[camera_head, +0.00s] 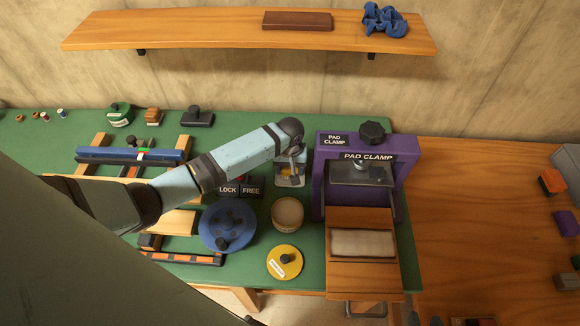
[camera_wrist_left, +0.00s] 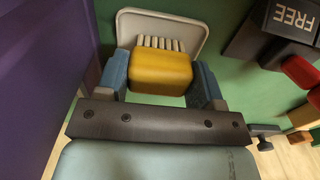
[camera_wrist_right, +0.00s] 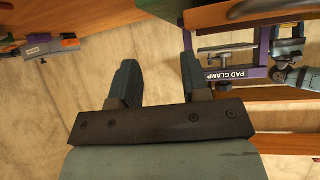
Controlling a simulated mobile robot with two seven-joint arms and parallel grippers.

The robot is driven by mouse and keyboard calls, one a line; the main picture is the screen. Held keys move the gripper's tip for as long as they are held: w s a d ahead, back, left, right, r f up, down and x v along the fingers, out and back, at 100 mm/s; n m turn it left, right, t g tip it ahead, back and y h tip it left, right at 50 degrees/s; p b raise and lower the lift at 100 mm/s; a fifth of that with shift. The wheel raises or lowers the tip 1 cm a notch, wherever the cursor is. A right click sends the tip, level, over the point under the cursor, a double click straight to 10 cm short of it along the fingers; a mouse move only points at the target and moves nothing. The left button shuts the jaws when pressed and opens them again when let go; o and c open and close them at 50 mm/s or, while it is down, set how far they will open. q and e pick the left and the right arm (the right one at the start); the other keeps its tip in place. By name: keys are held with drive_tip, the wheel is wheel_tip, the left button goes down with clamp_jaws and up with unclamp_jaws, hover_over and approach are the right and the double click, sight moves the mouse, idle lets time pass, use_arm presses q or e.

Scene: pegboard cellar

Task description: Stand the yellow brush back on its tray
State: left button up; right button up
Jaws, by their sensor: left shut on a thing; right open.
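The yellow brush (camera_wrist_left: 160,72) has a yellow block body and pale bristles. My left gripper (camera_wrist_left: 160,84) is shut on its body, one finger on each side. The bristles point toward the light grey tray (camera_wrist_left: 188,22), and the brush overlaps it in the left wrist view. I cannot tell whether the bristles touch the tray. In the head view the brush (camera_head: 289,170) shows small below my left gripper (camera_head: 293,163), with the tray (camera_head: 290,183) just under it. My right gripper (camera_wrist_right: 158,75) is open and empty, and is outside the head view.
The purple pad clamp (camera_head: 318,180) stands close right of the tray. The LOCK and FREE blocks (camera_head: 240,190) are close left. A round tan pot (camera_head: 288,213), a yellow disc (camera_head: 285,262) and a blue round thing (camera_head: 228,225) lie in front on the green bench top.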

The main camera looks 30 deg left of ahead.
use_arm(q)
drive_tip(key=o, duration=0.9)
drive_tip(key=shift+f, duration=0.15)
drive_tip(key=shift+c, duration=0.2)
drive_tip(key=shift+r, duration=0.55)
wheel_tip(320, 180, up, 11)
drive_tip(key=shift+r, duration=0.15)
drive_tip(key=shift+s, duration=0.1)
